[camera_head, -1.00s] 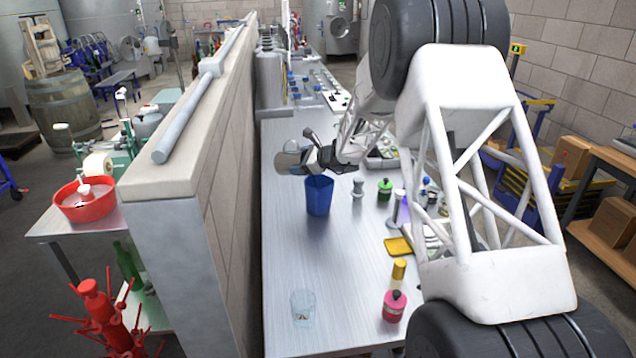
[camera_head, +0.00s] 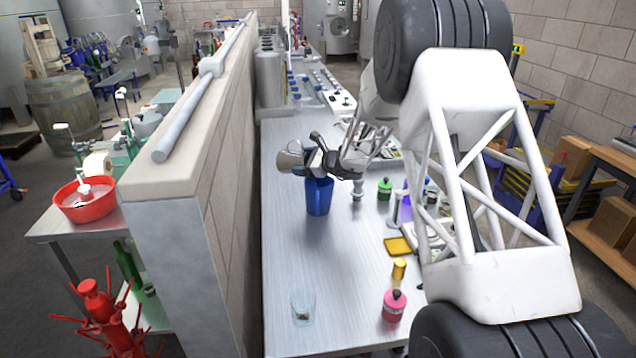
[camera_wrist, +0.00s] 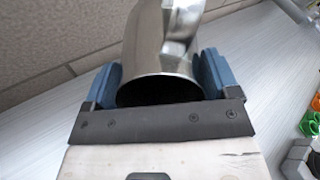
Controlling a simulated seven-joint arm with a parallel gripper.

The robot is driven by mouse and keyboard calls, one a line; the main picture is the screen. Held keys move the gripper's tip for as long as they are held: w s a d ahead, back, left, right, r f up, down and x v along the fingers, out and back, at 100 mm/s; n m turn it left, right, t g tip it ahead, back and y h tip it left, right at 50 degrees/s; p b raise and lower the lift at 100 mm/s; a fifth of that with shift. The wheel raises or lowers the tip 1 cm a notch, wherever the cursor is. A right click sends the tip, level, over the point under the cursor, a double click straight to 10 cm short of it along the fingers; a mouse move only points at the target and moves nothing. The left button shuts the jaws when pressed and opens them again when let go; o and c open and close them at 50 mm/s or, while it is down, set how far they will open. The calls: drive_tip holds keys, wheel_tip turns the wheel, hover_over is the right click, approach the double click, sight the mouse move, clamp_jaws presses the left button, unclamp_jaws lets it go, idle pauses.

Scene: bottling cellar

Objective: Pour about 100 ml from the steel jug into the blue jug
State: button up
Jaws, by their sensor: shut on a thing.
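The steel jug (camera_head: 289,161) is held in the air beside and above the blue jug, at its upper left in the head view. My gripper (camera_head: 310,161) is shut on it. In the wrist view the steel jug (camera_wrist: 160,55) sits between the two blue finger pads of my gripper (camera_wrist: 160,85). The blue jug (camera_head: 319,199) stands upright on the steel bench, its rim partly hidden by my gripper. No stream of liquid is visible, and the contents of both jugs cannot be seen.
The bench (camera_head: 285,255) is clear in front of the blue jug. A clear glass (camera_head: 303,307) and a pink bottle (camera_head: 394,304) stand near its front. A block wall (camera_head: 215,180) borders the left.

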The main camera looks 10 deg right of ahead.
drive_tip(key=shift+s+d+r, duration=0.1)
drive_tip(key=shift+s+d, duration=0.15)
drive_tip(key=shift+d, duration=0.1)
idle(0.3)
drive_tip(key=shift+w+a+g+h, duration=0.3)
drive_tip(key=shift+w+a, duration=0.3)
drive_tip(key=shift+a, duration=0.2)
drive_tip(key=shift+w+a+r+g+h, duration=0.15)
drive_tip(key=shift+r+g+h, duration=0.15)
drive_tip(key=shift+g+h, duration=0.3)
drive_tip(key=shift+f+h, duration=0.25)
drive_tip(key=shift+h, duration=0.25)
drive_tip(key=shift+w+a+f+g+h, duration=0.2)
drive_tip(key=shift+f+g+h, duration=0.3)
drive_tip(key=shift+g+h, duration=0.5)
drive_tip(key=shift+a+r+g+h, duration=0.2)
drive_tip(key=shift+r+g+h, duration=0.1)
drive_tip(key=shift+h, duration=0.1)
